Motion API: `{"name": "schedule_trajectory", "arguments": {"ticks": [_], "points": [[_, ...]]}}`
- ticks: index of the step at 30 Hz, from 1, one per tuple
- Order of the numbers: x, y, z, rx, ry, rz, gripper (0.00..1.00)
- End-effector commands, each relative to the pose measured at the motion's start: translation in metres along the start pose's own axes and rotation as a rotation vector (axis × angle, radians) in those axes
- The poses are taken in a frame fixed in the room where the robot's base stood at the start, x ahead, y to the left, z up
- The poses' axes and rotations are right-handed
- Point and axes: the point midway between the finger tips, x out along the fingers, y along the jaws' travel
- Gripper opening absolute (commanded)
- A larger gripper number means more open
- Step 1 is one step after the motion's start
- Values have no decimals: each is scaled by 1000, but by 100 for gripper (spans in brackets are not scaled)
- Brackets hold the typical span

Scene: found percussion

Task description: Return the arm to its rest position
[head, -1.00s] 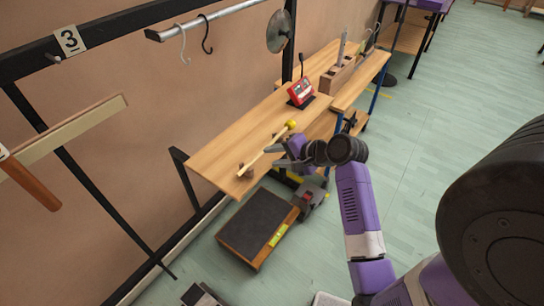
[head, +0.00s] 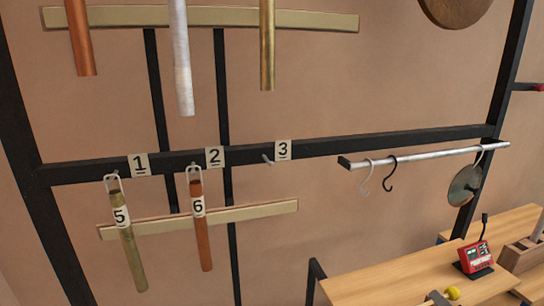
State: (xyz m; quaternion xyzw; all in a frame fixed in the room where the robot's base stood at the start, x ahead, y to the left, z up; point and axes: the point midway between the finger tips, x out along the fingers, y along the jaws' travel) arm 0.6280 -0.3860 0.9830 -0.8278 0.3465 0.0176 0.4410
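My arm is almost wholly out of the head view. A small grey shape (head: 437,297) at the bottom edge, just left of a yellow ball (head: 453,293), may be a fingertip of my gripper. Its opening does not show. The yellow ball is the head of a mallet by the wooden table (head: 385,285); the rest of the mallet is cut off. I cannot tell whether my gripper touches it.
A black frame carries hooks tagged 1, 2 and 3. Tube 5 (head: 127,240) hangs under 1, tube 6 (head: 202,225) under 2; hook 3 (head: 268,159) is bare. A rail (head: 430,155) holds two S-hooks and a metal disc (head: 464,186). A red device (head: 476,258) stands on the table.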

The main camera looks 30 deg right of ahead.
Motion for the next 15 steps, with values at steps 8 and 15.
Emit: {"name": "schedule_trajectory", "arguments": {"ticks": [8, 15], "points": [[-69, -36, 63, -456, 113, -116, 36], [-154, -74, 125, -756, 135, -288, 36]]}}
